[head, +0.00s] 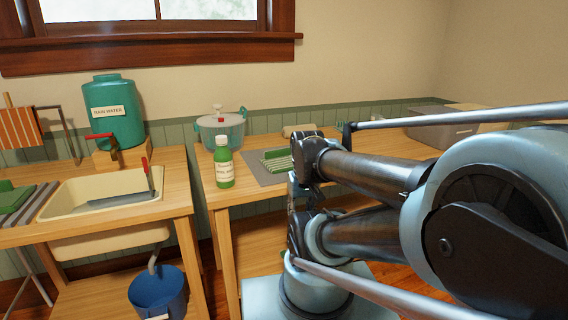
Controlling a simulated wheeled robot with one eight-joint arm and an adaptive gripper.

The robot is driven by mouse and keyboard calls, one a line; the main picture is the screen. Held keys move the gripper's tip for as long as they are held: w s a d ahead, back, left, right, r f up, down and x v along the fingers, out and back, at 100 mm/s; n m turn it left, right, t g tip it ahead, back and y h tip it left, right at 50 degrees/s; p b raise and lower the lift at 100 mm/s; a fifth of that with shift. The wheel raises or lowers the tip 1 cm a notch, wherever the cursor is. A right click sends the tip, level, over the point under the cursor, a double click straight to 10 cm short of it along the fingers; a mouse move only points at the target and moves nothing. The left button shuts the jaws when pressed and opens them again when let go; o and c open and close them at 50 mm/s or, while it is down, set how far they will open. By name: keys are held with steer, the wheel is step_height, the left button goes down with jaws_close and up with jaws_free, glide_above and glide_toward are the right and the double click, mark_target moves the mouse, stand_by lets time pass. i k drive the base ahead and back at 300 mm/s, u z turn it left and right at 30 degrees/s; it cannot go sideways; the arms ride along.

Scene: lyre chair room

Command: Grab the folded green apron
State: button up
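Two green items could be the folded apron. A green item with pale stripes (275,161) lies on a grey mat on the right wooden table, partly hidden behind my arm. I cannot tell for sure which one is the apron. My arm fills the right side of the head view. My gripper's fingers do not show, and neither green item is seen to be held.
The cream sink (75,211), with a teal water container (113,112) behind, is left. A blue bucket (158,292) sits below. A gap separates the tables.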

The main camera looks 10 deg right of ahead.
mark_target(278, 161)
steer(key=u, duration=0.65)
steer(key=k, duration=1.1)
steer(key=z, duration=0.85)
steer(key=i, duration=1)
steer(key=u, duration=0.05)
